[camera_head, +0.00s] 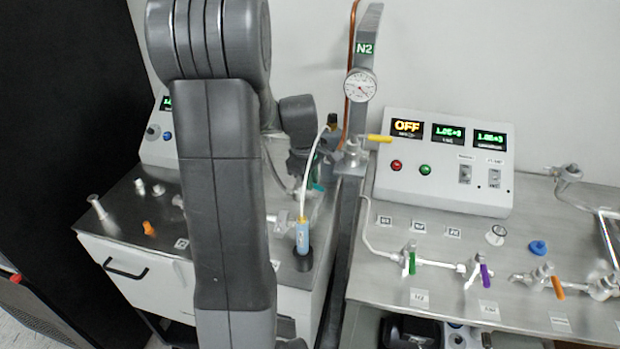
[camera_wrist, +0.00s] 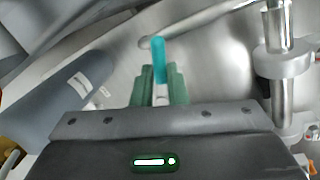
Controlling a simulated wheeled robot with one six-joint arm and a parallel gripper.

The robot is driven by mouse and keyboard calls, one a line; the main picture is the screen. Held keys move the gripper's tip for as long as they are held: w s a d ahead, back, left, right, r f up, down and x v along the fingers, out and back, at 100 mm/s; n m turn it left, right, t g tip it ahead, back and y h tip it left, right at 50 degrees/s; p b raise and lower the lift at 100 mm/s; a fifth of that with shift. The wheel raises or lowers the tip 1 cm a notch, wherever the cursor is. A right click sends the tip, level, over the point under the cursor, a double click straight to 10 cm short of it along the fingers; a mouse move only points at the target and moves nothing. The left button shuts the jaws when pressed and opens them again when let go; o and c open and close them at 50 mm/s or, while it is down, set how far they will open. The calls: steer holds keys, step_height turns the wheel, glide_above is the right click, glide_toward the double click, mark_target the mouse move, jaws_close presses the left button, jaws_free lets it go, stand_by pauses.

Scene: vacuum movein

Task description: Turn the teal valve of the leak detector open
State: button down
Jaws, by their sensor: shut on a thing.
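The teal valve handle (camera_wrist: 158,58) stands out from between the green fingers of my gripper (camera_wrist: 158,88) in the wrist view. My gripper is shut on it. In the head view a small piece of the teal handle (camera_head: 317,187) shows at the tip of my gripper (camera_head: 298,172), over the left bench. The valve body is mostly hidden by my gripper and arm. A grey box with a green display (camera_head: 154,147) at the back of the left bench is partly hidden behind my arm; I cannot tell whether it is the leak detector.
A blue bottle with a white tube (camera_head: 302,236) stands close in front of my gripper. A grey post with a gauge (camera_head: 361,87) and a yellow handle (camera_head: 379,138) rises just right. The right bench holds a control box (camera_head: 444,162) and green, purple and orange valves.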

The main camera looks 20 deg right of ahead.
stand_by(0.4)
steer(key=c, duration=1.4)
jaws_free()
steer(key=shift+c, duration=0.2)
step_height(320, 180, up, 14)
steer(key=s+a, duration=0.1)
steer(key=a, duration=0.1)
steer(key=shift+s+a+f+b, duration=0.15)
steer(key=shift+f+b, duration=0.05)
steer(key=shift+b, duration=0.1)
steer(key=shift+c, duration=0.2)
